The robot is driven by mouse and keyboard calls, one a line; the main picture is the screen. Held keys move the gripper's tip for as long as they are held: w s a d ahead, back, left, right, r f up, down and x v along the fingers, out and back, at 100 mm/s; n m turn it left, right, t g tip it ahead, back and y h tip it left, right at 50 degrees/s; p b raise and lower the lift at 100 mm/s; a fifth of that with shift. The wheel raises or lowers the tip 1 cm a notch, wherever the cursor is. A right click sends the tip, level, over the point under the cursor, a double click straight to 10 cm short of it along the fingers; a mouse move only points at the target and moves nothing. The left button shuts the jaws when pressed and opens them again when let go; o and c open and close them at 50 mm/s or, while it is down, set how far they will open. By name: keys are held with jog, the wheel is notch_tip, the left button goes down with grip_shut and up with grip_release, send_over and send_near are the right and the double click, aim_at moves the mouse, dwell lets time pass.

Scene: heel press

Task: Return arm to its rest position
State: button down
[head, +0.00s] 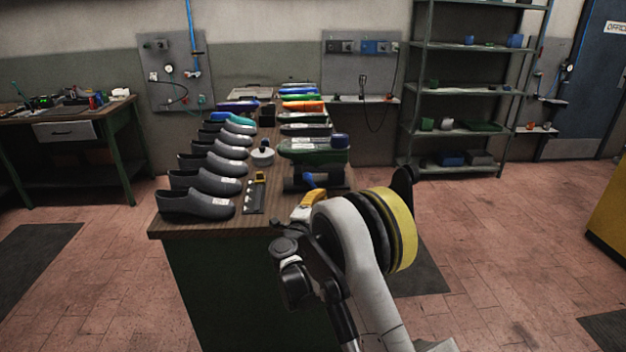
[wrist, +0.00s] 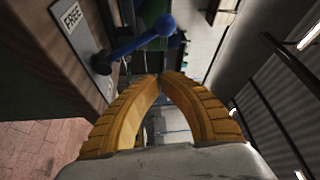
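My arm (head: 355,245) reaches up from the bottom of the head view, in front of the near right corner of the workbench (head: 190,228). My gripper (head: 308,203) shows there as a small yellow shape near the bench's right edge. In the wrist view its two yellow fingers (wrist: 160,76) curve together and their tips appear to meet, with nothing seen between them. A press-like device (head: 315,165) sits close behind the gripper in the head view.
Grey shoes (head: 205,187) line the bench's left side. A white round item (head: 262,156) stands mid-bench. Shelving (head: 465,95) and a side table (head: 70,128) stand farther off. Open floor (head: 500,235) lies right of the arm.

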jog(key=s+a+r+n+t+y, duration=0.1)
jog(key=s+r+n+y, duration=0.2)
jog(key=r+n+y, duration=0.5)
jog(key=s+a+r+n+t+y, duration=0.1)
jog(key=s+a+r+n, duration=0.15)
jog(key=r, duration=0.95)
jog(key=s+r+n+g+y, duration=0.2)
jog(key=s+n+y, duration=0.1)
jog(key=s+n, duration=0.25)
jog(key=s+d+f+n+g+h, duration=0.1)
jog(key=s+d+f+g, duration=0.2)
jog(key=s, duration=0.8)
jog(key=s+d+f+n+g+h, duration=0.1)
jog(key=s+d+f, duration=0.5)
jog(key=s, duration=0.6)
jog(key=s+d+f+n+g+h, duration=0.1)
jog(key=s+d+f+n+g, duration=0.2)
jog(key=s+f, duration=0.5)
jog(key=s+d+g, duration=0.1)
jog(key=s+g, duration=0.1)
jog(key=s, duration=0.2)
jog(key=shift+d+g+h, duration=0.2)
jog(key=shift+g+h, duration=0.1)
jog(key=shift+g, duration=0.1)
